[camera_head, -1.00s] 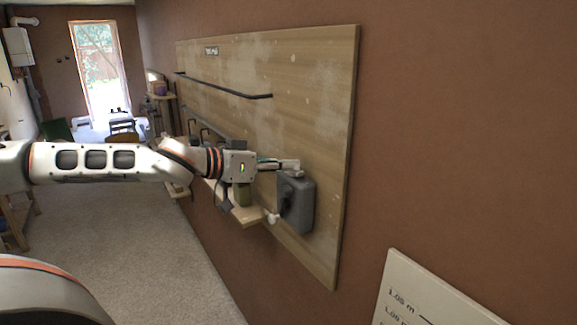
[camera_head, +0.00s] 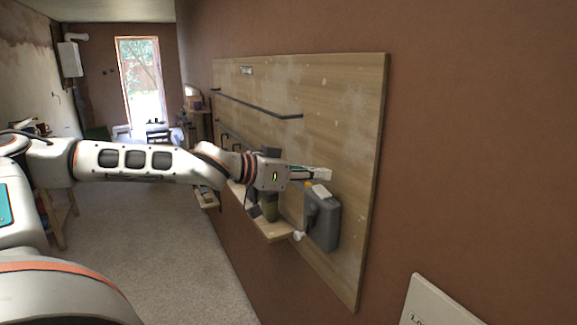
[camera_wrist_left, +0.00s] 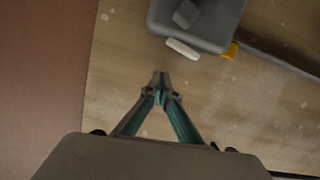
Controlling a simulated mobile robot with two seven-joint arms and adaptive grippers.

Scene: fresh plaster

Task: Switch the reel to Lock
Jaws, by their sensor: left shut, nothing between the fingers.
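The reel (camera_head: 322,222) is a grey box on the wooden board (camera_head: 345,120). It also fills the top middle of the left wrist view (camera_wrist_left: 215,22), partly cut off by the frame edge. A white tab (camera_wrist_left: 182,48) and an orange tab (camera_wrist_left: 230,50) stick out along its near side there; they also show at its top in the head view. Any lettering is too small to read. My left gripper (camera_head: 326,174) is shut and empty just above the reel. In the left wrist view its fingertips (camera_wrist_left: 160,78) meet below the white tab, apart from it. My right gripper is not in view.
A dark rail (camera_head: 258,103) runs along the board above my arm. A white marked board (camera_head: 440,305) stands at bottom right. The floor at left is open.

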